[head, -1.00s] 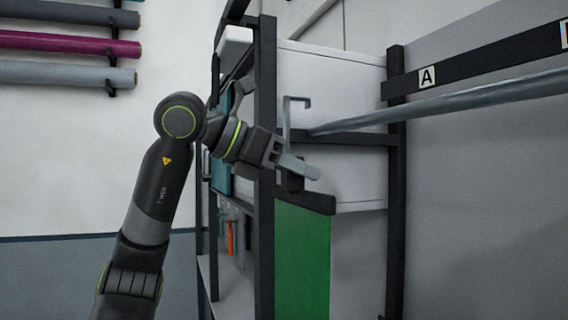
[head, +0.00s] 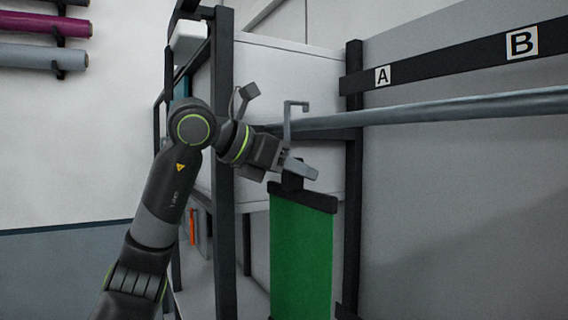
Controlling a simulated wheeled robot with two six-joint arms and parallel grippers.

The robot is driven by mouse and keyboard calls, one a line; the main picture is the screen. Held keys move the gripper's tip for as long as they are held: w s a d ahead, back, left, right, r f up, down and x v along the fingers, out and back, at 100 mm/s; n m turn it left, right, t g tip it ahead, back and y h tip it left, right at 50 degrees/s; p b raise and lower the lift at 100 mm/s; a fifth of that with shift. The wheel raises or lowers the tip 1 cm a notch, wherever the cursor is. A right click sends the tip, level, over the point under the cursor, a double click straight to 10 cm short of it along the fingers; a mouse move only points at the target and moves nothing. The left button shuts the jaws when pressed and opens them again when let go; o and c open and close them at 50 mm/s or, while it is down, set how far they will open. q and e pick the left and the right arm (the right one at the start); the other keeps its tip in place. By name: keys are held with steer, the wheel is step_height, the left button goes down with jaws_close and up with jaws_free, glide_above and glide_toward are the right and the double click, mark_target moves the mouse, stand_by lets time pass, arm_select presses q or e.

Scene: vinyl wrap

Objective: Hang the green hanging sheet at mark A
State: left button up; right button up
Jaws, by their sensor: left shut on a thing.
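The green hanging sheet (head: 302,258) hangs upright from a dark top bar with a grey hook (head: 288,122) rising above it. My left gripper (head: 300,170) is shut on the hanger part just above the dark bar and holds the sheet up. The hook's bent top shows at about the height of the grey rail (head: 430,112), near its left end; I cannot tell whether they touch. Mark A (head: 382,76) is a white label on the dark strip above the rail, to the right of the hook. The sheet's lower end is out of frame. My right gripper is not in view.
Mark B (head: 522,43) is on the same strip farther right. Rolls (head: 40,54) are on the left wall. The visible rail right of the hook is clear.

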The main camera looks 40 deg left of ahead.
arm_select(q)
steer(key=shift+w+d+f, duration=0.2)
steer(key=shift+w+f, duration=0.2)
steer(key=shift+w, duration=0.05)
steer(key=shift+w+d+f, duration=0.15)
steer(key=shift+w+f, duration=0.25)
steer(key=shift+w, duration=0.05)
steer(key=o, duration=1.2)
steer(key=shift+b, duration=0.3)
